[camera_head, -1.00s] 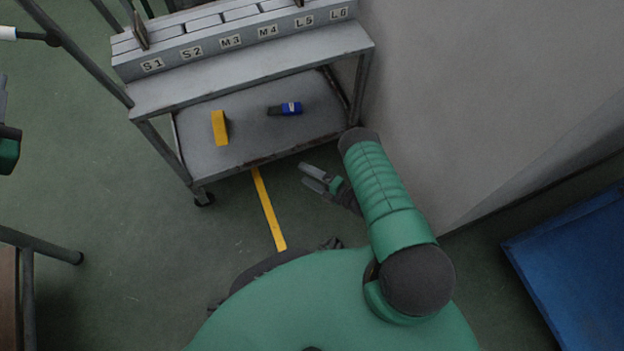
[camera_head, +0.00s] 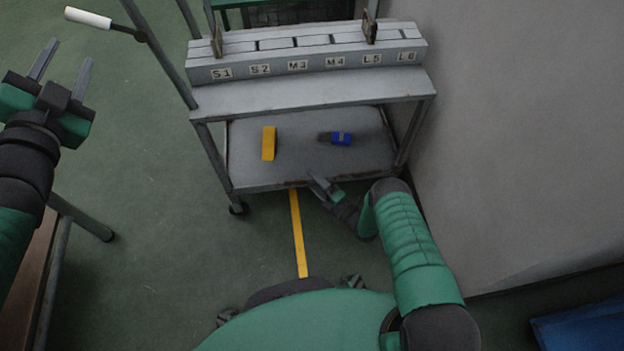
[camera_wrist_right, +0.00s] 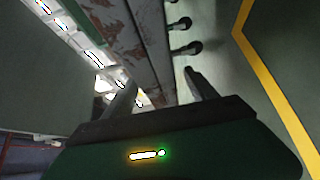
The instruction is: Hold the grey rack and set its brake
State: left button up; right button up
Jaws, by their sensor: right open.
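The grey rack (camera_head: 310,87) stands upright at the back centre, its slotted top bar labelled S1 to L6. A dark lever with a white grip (camera_head: 88,17) juts left from its upper left side. My left gripper (camera_head: 68,52) is open and empty, below and left of that white grip, apart from it. My right gripper (camera_head: 319,183) is low at the front edge of the rack's lower shelf. In the right wrist view its jaws (camera_wrist_right: 160,82) are open, with nothing visible held. Whether it touches the rack I cannot tell.
A yellow block (camera_head: 268,143) and a blue and black item (camera_head: 340,138) lie on the lower shelf. A pale wall (camera_head: 520,150) stands close at the right. A brown table (camera_head: 30,270) is at lower left. Green floor with a yellow line (camera_head: 298,235) is clear in front.

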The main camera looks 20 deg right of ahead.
jog(key=shift+w+a, duration=0.25)
jog(key=shift+w, duration=0.2)
grip_shut()
